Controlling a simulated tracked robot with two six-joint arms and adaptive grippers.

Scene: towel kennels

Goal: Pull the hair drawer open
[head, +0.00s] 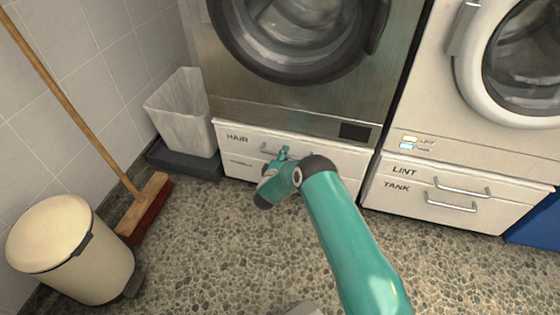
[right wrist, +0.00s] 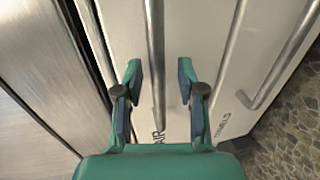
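The hair drawer (head: 228,138) is the upper white drawer under the steel machine in the head view, marked HAIR. Its front looks flush, so it appears shut. Its bar handle (head: 270,151) is partly hidden by my right gripper (head: 283,154). In the right wrist view the handle bar (right wrist: 154,60) runs between the two fingers of my right gripper (right wrist: 159,82). The fingers are open, with a gap on both sides of the bar; I see no contact. My left gripper is not in view.
A second drawer marked TOWELS (right wrist: 222,123) lies just below, with its own handle (right wrist: 282,62). LINT and TANK drawers (head: 404,171) stand right. A waste basket (head: 184,110), broom (head: 146,205) and pedal bin (head: 75,255) stand left. Pebbled floor (head: 235,240) in front is clear.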

